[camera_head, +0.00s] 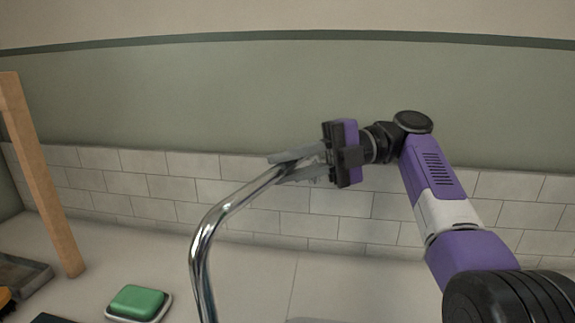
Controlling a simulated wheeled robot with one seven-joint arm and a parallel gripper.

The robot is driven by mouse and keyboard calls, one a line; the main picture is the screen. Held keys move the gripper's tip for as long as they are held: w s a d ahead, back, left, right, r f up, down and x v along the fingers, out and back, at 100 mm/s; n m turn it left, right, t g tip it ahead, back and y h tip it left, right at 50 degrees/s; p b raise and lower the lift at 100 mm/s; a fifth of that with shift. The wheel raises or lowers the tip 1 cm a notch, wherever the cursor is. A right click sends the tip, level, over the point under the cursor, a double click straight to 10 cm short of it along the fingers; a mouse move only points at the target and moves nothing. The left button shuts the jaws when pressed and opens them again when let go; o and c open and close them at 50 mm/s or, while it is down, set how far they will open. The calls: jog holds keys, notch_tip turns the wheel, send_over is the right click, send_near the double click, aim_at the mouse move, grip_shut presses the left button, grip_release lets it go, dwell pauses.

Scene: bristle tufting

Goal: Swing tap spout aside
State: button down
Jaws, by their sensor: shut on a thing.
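The chrome tap spout (204,235) rises from the bottom of the view, bends, and slopes up to the right. My gripper (277,167) comes in from the right, and its grey fingers are shut on the spout's upper end. One finger lies above or behind the spout and the other below or in front. The spout's tip is partly hidden between the fingers. The tap's base is out of view below.
A green soap bar (137,301) sits in a pale dish at the lower left. A wooden post (42,175) stands at the left beside a dark tray (22,279). The tiled wall (340,203) runs behind. The counter (255,270) right of the spout looks clear.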

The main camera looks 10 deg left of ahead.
jog(key=shift+w+a, duration=0.15)
jog(key=shift+a, duration=0.35)
jog(key=shift+a+n+g, duration=0.1)
jog(key=shift+n+g, duration=0.2)
jog(key=c, duration=1.3)
grip_release()
jog(key=shift+r, duration=0.1)
